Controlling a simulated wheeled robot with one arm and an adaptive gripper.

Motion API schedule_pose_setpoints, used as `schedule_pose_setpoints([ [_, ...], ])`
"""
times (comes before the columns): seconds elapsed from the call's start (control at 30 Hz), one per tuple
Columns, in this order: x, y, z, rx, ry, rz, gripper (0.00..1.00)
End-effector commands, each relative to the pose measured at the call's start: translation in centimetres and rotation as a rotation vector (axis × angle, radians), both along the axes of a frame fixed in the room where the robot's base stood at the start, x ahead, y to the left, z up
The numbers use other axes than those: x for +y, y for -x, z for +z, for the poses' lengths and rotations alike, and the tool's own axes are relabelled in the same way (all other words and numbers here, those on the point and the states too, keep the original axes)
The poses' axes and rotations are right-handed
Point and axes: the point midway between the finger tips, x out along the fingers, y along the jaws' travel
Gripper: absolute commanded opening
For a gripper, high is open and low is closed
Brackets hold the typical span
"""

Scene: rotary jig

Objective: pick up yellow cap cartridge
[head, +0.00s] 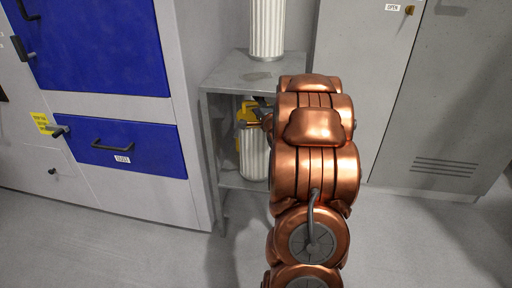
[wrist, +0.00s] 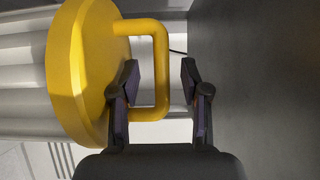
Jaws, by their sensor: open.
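The yellow cap cartridge (head: 254,155) stands upright on the lower shelf of a small grey rack, a ribbed white cylinder under a yellow cap. In the wrist view its yellow cap (wrist: 85,75) fills the left side, with a yellow loop handle (wrist: 161,70). My gripper (wrist: 158,80) is open. Its two fingers are on either side of the handle's outer bar, which shows between them. I cannot tell whether a finger touches it. In the head view my copper arm hides part of the gripper and the cartridge's right side.
The grey rack (head: 221,84) has an upper shelf close above the cap, bearing another ribbed white cartridge (head: 267,28). A cabinet with a blue drawer (head: 135,146) stands left. Grey lockers (head: 440,100) stand right. Floor in front is clear.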

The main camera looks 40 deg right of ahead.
Motion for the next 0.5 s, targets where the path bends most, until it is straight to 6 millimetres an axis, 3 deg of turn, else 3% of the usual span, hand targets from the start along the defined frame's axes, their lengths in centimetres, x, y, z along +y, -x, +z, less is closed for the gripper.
schedule_pose_setpoints([
  [0.13,-0.52,-1.24,0.09,-0.004,0.003,0.001,0.46],
  [0.37,-0.62,-1.38,0.21,-0.005,0.002,0.000,0.46],
  [0.5,-0.61,-1.37,0.19,-0.004,0.002,0.000,0.34],
])
